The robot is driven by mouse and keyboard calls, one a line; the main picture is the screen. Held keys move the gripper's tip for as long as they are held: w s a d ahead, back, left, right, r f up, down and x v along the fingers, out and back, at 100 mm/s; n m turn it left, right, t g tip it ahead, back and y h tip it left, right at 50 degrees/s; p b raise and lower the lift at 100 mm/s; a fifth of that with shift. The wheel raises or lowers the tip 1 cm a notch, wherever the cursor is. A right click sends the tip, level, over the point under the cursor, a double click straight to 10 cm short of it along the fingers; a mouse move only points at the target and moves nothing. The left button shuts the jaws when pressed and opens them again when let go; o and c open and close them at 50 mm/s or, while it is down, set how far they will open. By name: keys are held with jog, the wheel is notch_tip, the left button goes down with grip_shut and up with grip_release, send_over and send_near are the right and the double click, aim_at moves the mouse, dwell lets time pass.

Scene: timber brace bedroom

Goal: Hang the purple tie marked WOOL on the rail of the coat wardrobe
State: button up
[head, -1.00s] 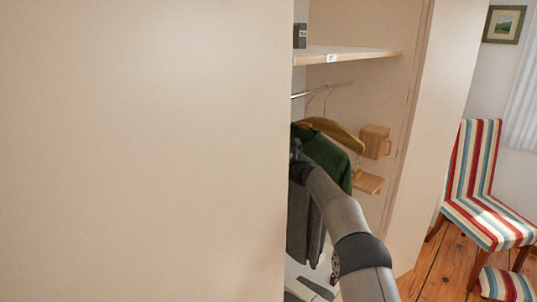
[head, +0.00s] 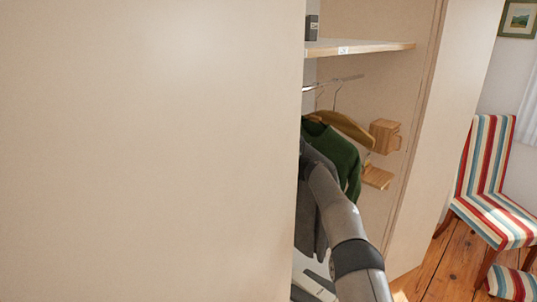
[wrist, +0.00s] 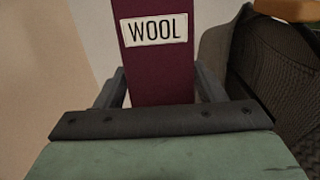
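The purple tie (wrist: 158,75), with a white WOOL label, stands between the two fingers of my gripper (wrist: 162,86) in the wrist view. The fingers sit close against both edges of the tie, and it looks held. In the head view my arm reaches into the open coat wardrobe; my gripper and the tie are hidden there. The rail (head: 345,79) runs below the shelf, with hangers on it. A green garment (head: 340,152) and a grey garment (head: 309,218) hang from it.
A large pale panel (head: 150,150) blocks the left of the head view. The wardrobe shelf (head: 375,47) is above the rail. Wooden blocks (head: 385,135) are on the inner side wall. A knitted dark grey garment (wrist: 270,65) is close right of my gripper. A striped chair (head: 487,175) stands outside.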

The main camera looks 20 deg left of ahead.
jog(key=o, duration=0.4)
jog(key=shift+o, duration=0.2)
jog(key=shift+d+f, duration=0.1)
